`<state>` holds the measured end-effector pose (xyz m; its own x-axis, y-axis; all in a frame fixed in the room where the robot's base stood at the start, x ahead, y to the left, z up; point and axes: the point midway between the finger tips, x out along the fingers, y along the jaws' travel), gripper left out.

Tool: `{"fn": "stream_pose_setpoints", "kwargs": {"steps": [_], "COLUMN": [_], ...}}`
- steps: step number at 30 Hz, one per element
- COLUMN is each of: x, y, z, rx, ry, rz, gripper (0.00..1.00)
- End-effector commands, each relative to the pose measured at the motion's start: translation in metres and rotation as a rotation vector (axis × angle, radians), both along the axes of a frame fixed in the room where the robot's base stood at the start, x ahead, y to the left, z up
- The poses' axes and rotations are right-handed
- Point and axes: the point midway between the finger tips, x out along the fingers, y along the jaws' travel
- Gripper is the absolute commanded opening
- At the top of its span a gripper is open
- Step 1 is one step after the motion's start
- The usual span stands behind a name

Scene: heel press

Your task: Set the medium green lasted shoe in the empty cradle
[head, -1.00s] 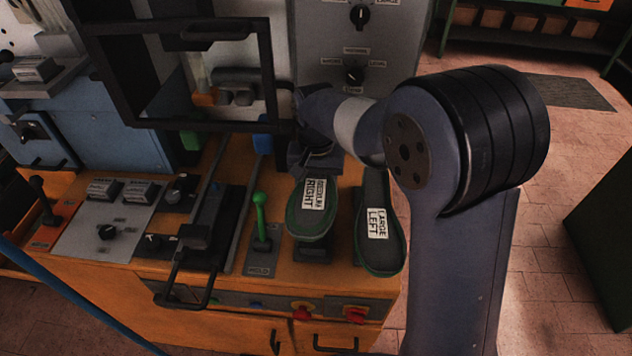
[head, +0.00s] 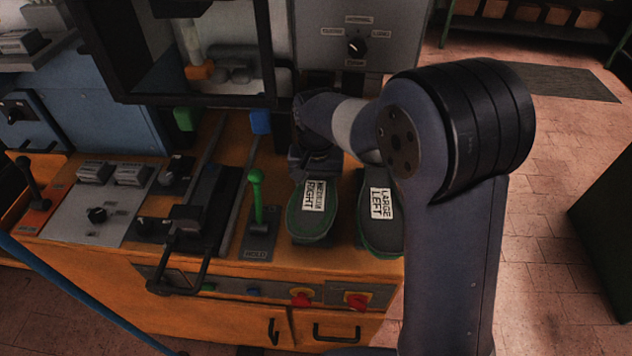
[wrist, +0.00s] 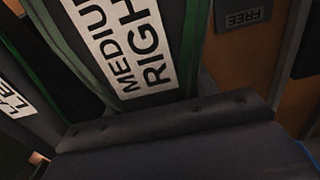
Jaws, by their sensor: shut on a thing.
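The green-edged shoe labelled "MEDIUM RIGHT" (head: 308,222) is sole up at the front right of the orange bench, left of the shoe labelled "LARGE LEFT" (head: 383,237). My gripper (head: 312,162) is shut on the medium shoe at its far end. In the wrist view the medium shoe's label (wrist: 130,45) fills the middle, close to my gripper. Whatever stands under the medium shoe is hidden by it, so I cannot tell whether it rests in a cradle or hangs just above it.
A green-knobbed lever (head: 257,205) stands just left of the medium shoe. A black slide with a handle (head: 185,245) lies further left. A dark frame (head: 185,100) stands behind. Red knobs (head: 302,298) sit on the bench front. My arm covers the bench's right side.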

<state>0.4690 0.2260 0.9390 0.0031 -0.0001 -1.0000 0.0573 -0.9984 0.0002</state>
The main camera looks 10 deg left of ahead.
Motion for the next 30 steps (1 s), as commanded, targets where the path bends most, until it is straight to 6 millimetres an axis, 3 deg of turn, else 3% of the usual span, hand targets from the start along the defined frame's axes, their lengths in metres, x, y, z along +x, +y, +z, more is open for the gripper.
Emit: {"fn": "stream_pose_setpoints", "kwargs": {"steps": [30], "x": [0.0005], "y": [0.0003], "z": [-0.0050], "rx": [0.001], "ry": [-0.002], "rz": [0.000], "gripper": [0.23]}}
